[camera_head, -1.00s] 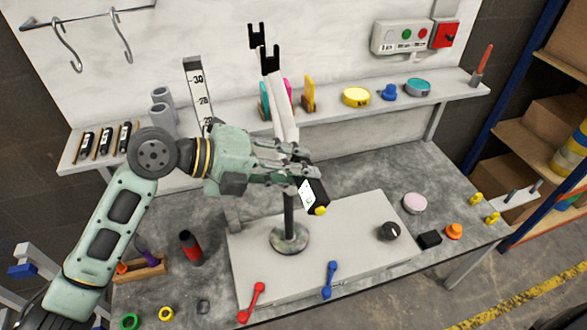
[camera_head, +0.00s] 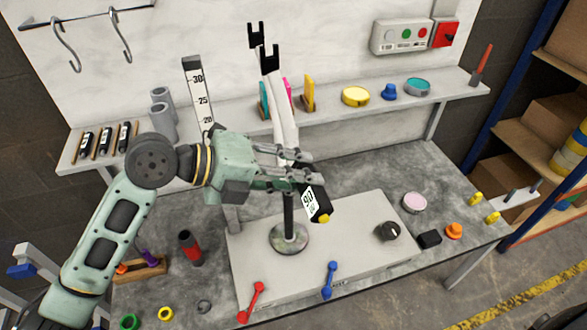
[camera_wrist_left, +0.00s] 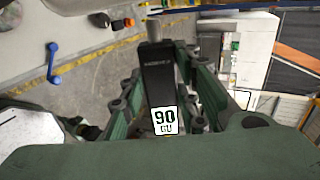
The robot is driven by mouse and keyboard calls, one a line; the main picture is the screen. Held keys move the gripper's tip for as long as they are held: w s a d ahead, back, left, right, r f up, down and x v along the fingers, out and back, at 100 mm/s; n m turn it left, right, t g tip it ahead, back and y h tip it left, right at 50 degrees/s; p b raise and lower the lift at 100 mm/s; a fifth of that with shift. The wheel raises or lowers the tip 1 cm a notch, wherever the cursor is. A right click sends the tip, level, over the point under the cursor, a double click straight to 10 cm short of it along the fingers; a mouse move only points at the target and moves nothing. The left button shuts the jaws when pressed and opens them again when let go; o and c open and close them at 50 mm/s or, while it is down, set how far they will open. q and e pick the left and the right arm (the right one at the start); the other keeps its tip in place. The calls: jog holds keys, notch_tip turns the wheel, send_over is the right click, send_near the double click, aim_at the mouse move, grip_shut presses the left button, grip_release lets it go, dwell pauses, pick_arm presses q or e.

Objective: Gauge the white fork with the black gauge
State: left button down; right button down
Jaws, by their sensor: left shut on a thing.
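The white fork (camera_head: 284,118) stands upright, slightly tilted, on a dark post with a round base (camera_head: 289,237). Its two legs end in black tips at the top. My left gripper (camera_head: 306,172) is shut on the black gauge (camera_head: 321,207), in front of the fork's lower part. The gauge has a white label reading 90 and a yellow end. In the left wrist view the gauge (camera_wrist_left: 158,75) sits between the fingers, its "90 GU" label facing the camera. I cannot tell whether the gauge touches the fork. My right gripper is not in view.
The post stands on a light platform (camera_head: 360,225) with a black knob (camera_head: 387,231) and red (camera_head: 251,302) and blue (camera_head: 329,281) levers. The shelf (camera_head: 225,121) behind carries a height scale (camera_head: 198,95), grey cylinders and coloured cans. A pink disc (camera_head: 415,203) lies to the right.

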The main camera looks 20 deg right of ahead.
aim_at(311, 204)
pick_arm(q)
jog(key=shift+s+d, duration=0.1)
jog(key=shift+s, duration=3.1)
